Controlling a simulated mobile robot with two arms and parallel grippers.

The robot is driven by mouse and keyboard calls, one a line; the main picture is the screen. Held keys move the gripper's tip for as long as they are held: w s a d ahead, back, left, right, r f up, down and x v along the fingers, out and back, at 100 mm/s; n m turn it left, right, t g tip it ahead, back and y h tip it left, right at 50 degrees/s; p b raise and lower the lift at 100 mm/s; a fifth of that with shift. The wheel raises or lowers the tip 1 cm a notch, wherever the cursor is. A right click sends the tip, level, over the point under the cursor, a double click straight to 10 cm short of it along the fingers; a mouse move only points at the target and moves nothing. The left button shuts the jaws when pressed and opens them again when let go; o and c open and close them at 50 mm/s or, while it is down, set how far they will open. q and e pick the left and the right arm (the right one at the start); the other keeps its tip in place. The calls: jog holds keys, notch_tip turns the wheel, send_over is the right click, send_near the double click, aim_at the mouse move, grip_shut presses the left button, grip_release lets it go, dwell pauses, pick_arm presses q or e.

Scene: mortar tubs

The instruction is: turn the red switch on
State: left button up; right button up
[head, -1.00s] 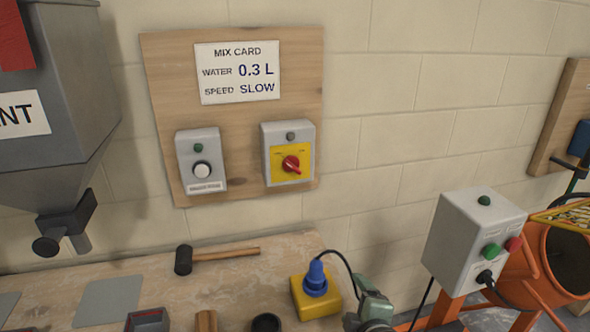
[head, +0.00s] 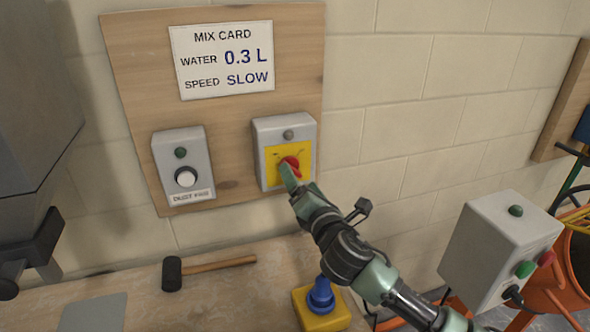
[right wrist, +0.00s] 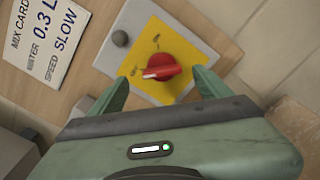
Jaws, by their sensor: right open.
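The red switch (head: 289,163) is a rotary knob on a yellow plate, on a grey box (head: 268,128) fixed to the wooden wall board. In the right wrist view the red switch (right wrist: 165,67) shows whole, with a white mark on one end of its handle. The lamp (head: 288,135) above it is grey and unlit. My right gripper (head: 287,170) is in front of the switch and partly hides it in the head view. In the right wrist view my right gripper (right wrist: 160,85) is open, with one finger on each side of the knob; I cannot tell if they touch it.
A second grey box (head: 184,168) with a white knob and green lamp is left on the board. A mix card (head: 222,60) hangs above. A hammer (head: 215,266) and a yellow block with a blue plug (head: 321,303) are on the bench. A grey control box (head: 490,245) stands right.

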aim_at(294, 171)
jog(key=x, duration=0.3)
jog(key=shift+w+a+f, duration=0.1)
jog(key=shift+f, duration=0.05)
jog(key=shift+w+a, duration=0.1)
jog(key=shift+w, duration=0.45)
jog(key=c, duration=1.4)
pick_arm(q)
jog(key=shift+w+r, duration=0.3)
jog(key=shift+w, duration=0.3)
pick_arm(e)
jog(key=shift+o, duration=0.2)
jog(key=shift+f, duration=0.1)
